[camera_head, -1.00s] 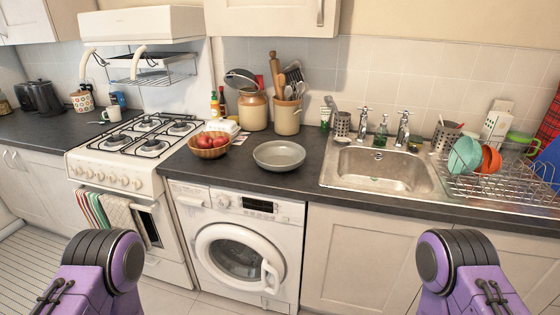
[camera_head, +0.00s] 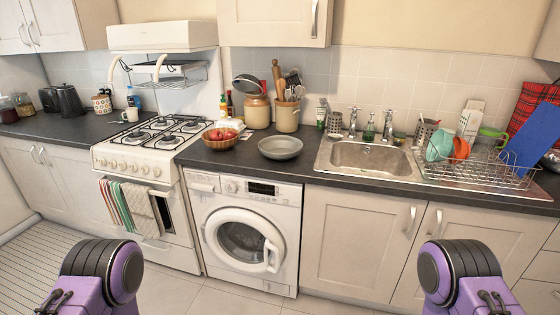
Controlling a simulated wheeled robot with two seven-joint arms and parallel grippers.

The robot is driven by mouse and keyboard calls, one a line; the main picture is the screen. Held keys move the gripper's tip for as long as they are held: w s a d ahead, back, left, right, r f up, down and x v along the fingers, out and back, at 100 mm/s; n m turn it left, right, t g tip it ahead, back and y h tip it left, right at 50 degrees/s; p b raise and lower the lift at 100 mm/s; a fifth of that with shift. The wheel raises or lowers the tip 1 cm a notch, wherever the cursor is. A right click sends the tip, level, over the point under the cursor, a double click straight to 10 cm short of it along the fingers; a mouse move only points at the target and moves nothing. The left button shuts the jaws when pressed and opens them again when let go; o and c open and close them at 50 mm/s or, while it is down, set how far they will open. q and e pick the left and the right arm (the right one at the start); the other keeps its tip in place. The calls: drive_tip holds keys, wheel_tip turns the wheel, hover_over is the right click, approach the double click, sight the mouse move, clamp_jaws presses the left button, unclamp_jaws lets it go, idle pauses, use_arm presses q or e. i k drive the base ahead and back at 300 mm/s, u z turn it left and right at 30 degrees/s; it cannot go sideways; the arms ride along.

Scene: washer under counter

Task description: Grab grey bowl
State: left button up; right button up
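The grey bowl (camera_head: 280,147) sits upright and looks empty on the dark countertop, above the washing machine. It stands between the fruit bowl on its left and the sink on its right. Purple and black parts of my two arms show at the bottom left and bottom right of the head view, well short of the counter. Neither gripper is in view, so I cannot tell what state they are in.
A bowl of red fruit (camera_head: 220,136) is left of the grey bowl. Utensil jar (camera_head: 287,117) and tan jar (camera_head: 257,111) stand behind. The sink (camera_head: 370,158) and dish rack (camera_head: 480,168) lie right, the stove (camera_head: 155,140) left. The washing machine (camera_head: 245,230) is below; floor in front is clear.

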sight(275, 148)
drive_tip(key=u, duration=0.25)
drive_tip(key=i, duration=1.25)
drive_tip(key=z, duration=0.65)
